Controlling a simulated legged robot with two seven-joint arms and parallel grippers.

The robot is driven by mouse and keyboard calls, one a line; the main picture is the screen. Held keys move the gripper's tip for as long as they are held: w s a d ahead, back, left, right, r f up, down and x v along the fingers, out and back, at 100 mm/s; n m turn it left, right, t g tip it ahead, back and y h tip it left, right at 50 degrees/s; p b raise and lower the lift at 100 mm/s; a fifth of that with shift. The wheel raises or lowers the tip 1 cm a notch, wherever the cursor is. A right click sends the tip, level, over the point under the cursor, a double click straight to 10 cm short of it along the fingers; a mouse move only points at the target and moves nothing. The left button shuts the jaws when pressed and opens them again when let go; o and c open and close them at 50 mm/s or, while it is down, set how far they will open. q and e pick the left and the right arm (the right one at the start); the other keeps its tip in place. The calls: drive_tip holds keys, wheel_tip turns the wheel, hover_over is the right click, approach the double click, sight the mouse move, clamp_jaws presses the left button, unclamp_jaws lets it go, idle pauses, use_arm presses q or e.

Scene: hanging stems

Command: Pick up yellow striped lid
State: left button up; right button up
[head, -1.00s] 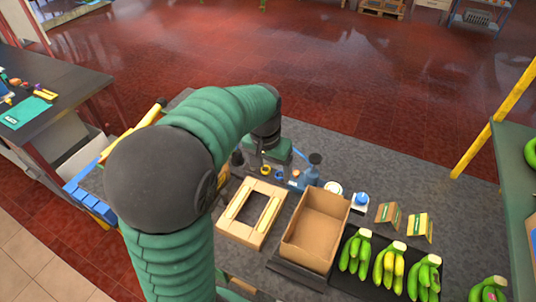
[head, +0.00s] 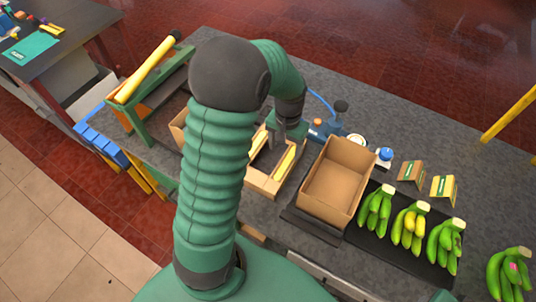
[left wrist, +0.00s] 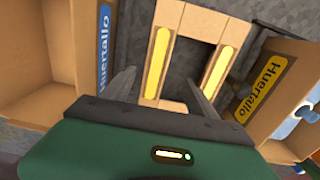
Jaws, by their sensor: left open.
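The yellow striped lid (head: 264,183) is a flat cardboard frame with an open middle and a yellow stripe along each long side. It lies on the grey counter, partly hidden by my left arm in the head view. In the left wrist view the lid (left wrist: 185,17) is just ahead, with both stripes showing. My left gripper (head: 268,152) is over the lid, open and empty. In the left wrist view its fingers (left wrist: 160,76) are spread near the lid's two sides; I cannot tell whether they touch it. My right gripper is not in view.
An open cardboard box (head: 338,180) stands close right of the lid. Bananas (head: 410,228) lie on a dark mat at the right. Small bottles (head: 325,128) stand behind the lid.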

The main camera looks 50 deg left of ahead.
sight(284, 165)
use_arm(q)
drive_tip(key=f, duration=0.2)
drive_tip(key=d+f, duration=0.1)
drive_tip(key=f, duration=0.2)
drive_tip(key=shift+d+f, duration=0.35)
drive_tip(key=f, duration=0.3)
drive_tip(key=a+f+p, duration=0.1)
drive_tip(key=shift+s+f, duration=0.15)
drive_tip(key=shift+s, duration=0.1)
drive_tip(key=shift+a+f, duration=0.2)
drive_tip(key=shift+f, duration=0.2)
drive_tip(key=shift+w+d, duration=0.1)
drive_tip(key=shift+d, duration=0.15)
drive_tip(key=shift+c, duration=0.9)
drive_tip(key=shift+d+r, duration=0.15)
drive_tip(key=shift+d, duration=0.1)
drive_tip(key=c, duration=1)
drive_tip(key=shift+a, duration=0.1)
drive_tip(key=shift+c, duration=0.7)
drive_tip(key=shift+a, duration=0.15)
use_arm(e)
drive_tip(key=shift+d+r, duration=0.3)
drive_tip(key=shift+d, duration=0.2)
